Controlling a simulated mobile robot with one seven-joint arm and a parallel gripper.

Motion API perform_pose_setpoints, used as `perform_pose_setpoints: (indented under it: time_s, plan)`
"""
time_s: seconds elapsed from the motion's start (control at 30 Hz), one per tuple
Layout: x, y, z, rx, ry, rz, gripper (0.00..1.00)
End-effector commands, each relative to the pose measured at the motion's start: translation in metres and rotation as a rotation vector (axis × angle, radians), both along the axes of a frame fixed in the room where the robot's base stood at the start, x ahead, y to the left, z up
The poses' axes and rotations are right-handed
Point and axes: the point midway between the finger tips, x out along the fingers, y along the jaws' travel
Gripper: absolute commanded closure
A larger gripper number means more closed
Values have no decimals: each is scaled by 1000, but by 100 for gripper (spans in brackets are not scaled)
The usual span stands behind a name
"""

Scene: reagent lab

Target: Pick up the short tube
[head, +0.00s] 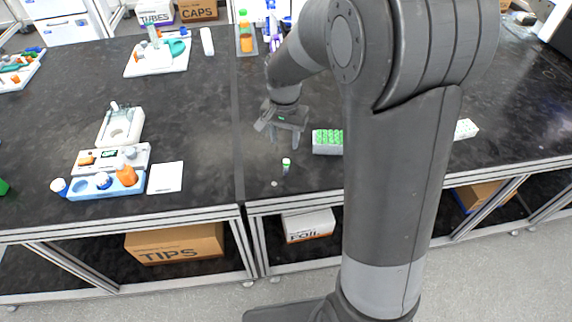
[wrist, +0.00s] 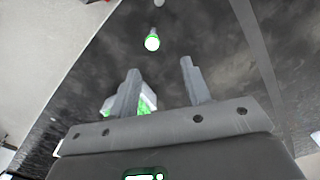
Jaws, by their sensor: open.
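The short tube (head: 286,166) has a white and green cap and stands upright on the black bench near the front edge. In the wrist view its cap (wrist: 152,42) shows beyond my fingertips, and its body is mostly hidden. My gripper (head: 284,141) is above the bench, a little behind the tube, with its fingers pointing down. In the wrist view my gripper (wrist: 159,68) is open, with nothing between its fingers. The tube is apart from both fingers.
A box of green-topped tubes (head: 327,150) stands just right of my gripper; it shows partly behind the left finger in the wrist view (wrist: 145,108). A small white piece (head: 274,183) lies near the tube. A white pad (head: 165,177) lies left; the bench between is clear.

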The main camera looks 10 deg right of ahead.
Motion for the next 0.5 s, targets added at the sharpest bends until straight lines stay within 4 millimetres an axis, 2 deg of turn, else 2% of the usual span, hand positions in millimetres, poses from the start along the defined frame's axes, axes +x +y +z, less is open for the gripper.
perform_pose_setpoints:
  time_s: [0.2,0.5]
  plan:
    - [-2,0,-36,0,4,0,56]
    - [-7,-2,-62,0,4,1,56]
